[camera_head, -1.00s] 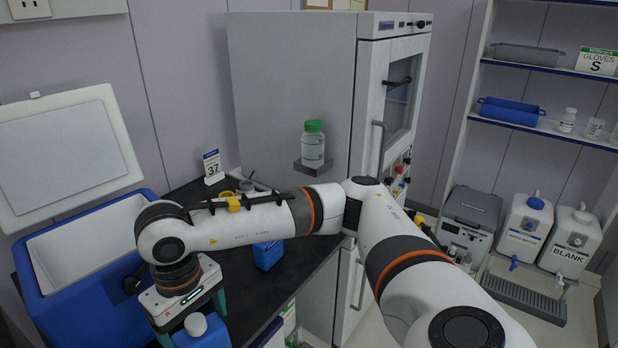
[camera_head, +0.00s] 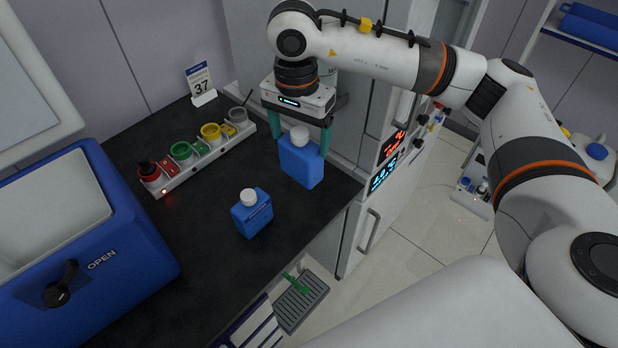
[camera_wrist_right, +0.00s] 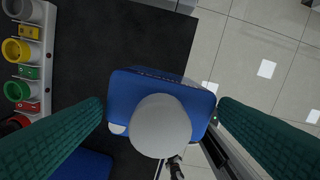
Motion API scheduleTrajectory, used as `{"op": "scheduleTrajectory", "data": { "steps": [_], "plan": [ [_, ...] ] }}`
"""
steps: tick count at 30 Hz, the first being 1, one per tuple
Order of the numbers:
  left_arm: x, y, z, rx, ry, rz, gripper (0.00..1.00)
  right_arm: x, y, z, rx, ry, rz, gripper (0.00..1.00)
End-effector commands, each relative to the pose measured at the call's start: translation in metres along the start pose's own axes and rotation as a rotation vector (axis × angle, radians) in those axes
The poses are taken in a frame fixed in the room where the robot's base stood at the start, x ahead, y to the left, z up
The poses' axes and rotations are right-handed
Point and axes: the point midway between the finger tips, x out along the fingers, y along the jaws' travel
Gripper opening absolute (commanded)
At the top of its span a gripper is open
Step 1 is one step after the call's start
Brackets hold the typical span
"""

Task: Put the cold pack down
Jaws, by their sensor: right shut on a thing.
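The cold pack (camera_head: 301,164) is a blue, flat bottle with a white cap. My right gripper (camera_head: 301,138) is shut on it, one green finger on each side, and holds it upright near the right end of the black counter (camera_head: 200,240). In the right wrist view the pack (camera_wrist_right: 150,84) is between the fingers (camera_wrist_right: 162,105), with counter on one side and floor tiles on the other. I cannot tell whether its base touches the counter. A second, similar blue pack (camera_head: 252,214) stands on the counter to the left and nearer. My left gripper is not in view.
An open blue cooler box (camera_head: 120,235) stands at left. A rack (camera_head: 205,160) with red, green, yellow and grey rings lies along the back, beside a "37" sign (camera_head: 200,84). Counter around the second pack is clear.

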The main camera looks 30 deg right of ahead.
Motion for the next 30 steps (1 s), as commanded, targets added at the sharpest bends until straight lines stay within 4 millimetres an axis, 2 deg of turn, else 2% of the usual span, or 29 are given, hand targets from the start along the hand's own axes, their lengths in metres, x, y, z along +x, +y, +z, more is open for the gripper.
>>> {"op": "scheduleTrajectory", "data": {
  "steps": [1,21,27,30],
  "plan": [
    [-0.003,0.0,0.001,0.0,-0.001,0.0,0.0,-0.009,0.004,0.006,0.111,-0.003,0.003,0.3],
    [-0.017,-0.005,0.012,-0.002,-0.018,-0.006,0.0,-0.096,0.031,0.069,1.656,0.007,-0.004,0.3],
    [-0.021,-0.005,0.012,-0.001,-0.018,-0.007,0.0,-0.12,0.034,0.082,2.052,0.018,-0.017,0.3],
    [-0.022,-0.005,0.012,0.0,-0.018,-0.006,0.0,-0.128,0.035,0.087,2.191,0.021,-0.024,0.3]
  ]
}}
